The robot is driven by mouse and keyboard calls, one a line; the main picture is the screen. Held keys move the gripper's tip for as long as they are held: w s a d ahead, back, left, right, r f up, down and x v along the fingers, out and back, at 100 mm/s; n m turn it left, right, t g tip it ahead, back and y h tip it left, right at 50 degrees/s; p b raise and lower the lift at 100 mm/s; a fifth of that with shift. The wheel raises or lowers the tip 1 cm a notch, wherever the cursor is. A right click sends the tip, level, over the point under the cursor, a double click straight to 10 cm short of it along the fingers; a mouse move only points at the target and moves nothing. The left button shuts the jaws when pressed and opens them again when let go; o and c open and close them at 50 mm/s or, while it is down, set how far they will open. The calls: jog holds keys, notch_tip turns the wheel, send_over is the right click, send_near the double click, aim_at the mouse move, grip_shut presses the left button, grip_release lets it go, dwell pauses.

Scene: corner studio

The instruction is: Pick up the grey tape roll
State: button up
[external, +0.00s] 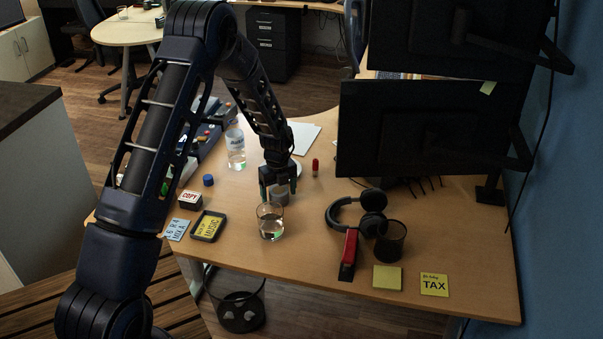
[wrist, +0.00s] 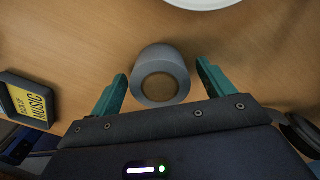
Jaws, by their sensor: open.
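The grey tape roll (wrist: 151,64) lies on the wooden desk in the wrist view, its round hole facing up toward the camera. My gripper (wrist: 161,82) is open, with one teal finger on each side of the roll's near part. I see no finger clearly touching the roll. In the external view my gripper (external: 277,190) points down at the desk, and the roll (external: 280,194) shows partly, behind the fingers and next to a glass.
Black headphones (external: 357,211), a red stapler (external: 348,254) and a dark cup (external: 390,242) are to the right.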

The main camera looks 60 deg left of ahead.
jog(key=c, duration=1.1)
jog(key=shift+r, duration=0.15)
